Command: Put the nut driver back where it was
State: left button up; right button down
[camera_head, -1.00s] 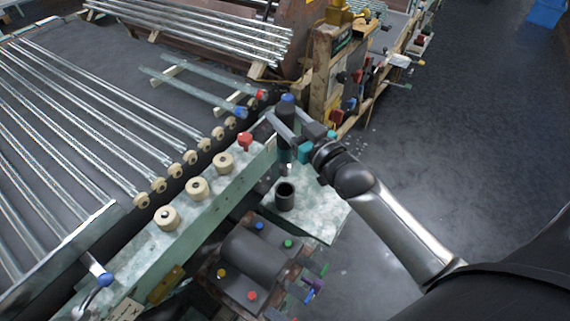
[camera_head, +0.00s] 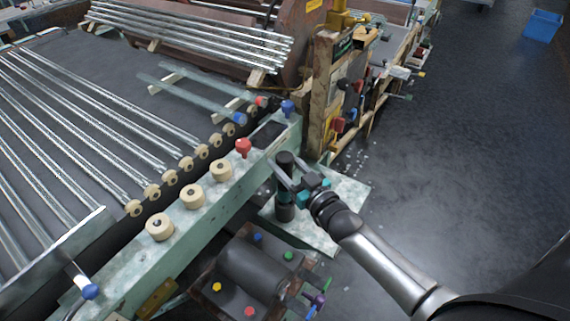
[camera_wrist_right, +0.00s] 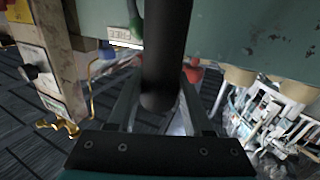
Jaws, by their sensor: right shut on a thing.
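The nut driver (camera_head: 286,160) has a thick black handle and stands upright. My right gripper (camera_head: 287,178) is shut on its handle, the fingers passing on either side. In the right wrist view the dark handle (camera_wrist_right: 166,45) runs between the fingers of my right gripper (camera_wrist_right: 160,98). A black cup-shaped holder (camera_head: 284,213) stands on the pale speckled shelf (camera_head: 338,190), directly below the driver. The driver's lower end is hidden against the holder, so I cannot tell how far it is inside. My left gripper is not in view.
A green rail (camera_head: 178,243) with cream rollers (camera_head: 160,227) and a red knob (camera_head: 243,147) runs close on the left. A wooden post (camera_head: 322,95) stands just behind. A dark machine with coloured knobs (camera_head: 250,272) sits below. Open floor lies right.

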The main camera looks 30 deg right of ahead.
jog(key=shift+w+r, duration=0.1)
jog(key=shift+r, duration=0.1)
jog(key=shift+f, duration=0.35)
jog(key=shift+f+b, duration=0.25)
jog(key=shift+b, duration=0.1)
jog(key=shift+c, duration=1.6)
grip_release()
jog(key=shift+f, duration=0.15)
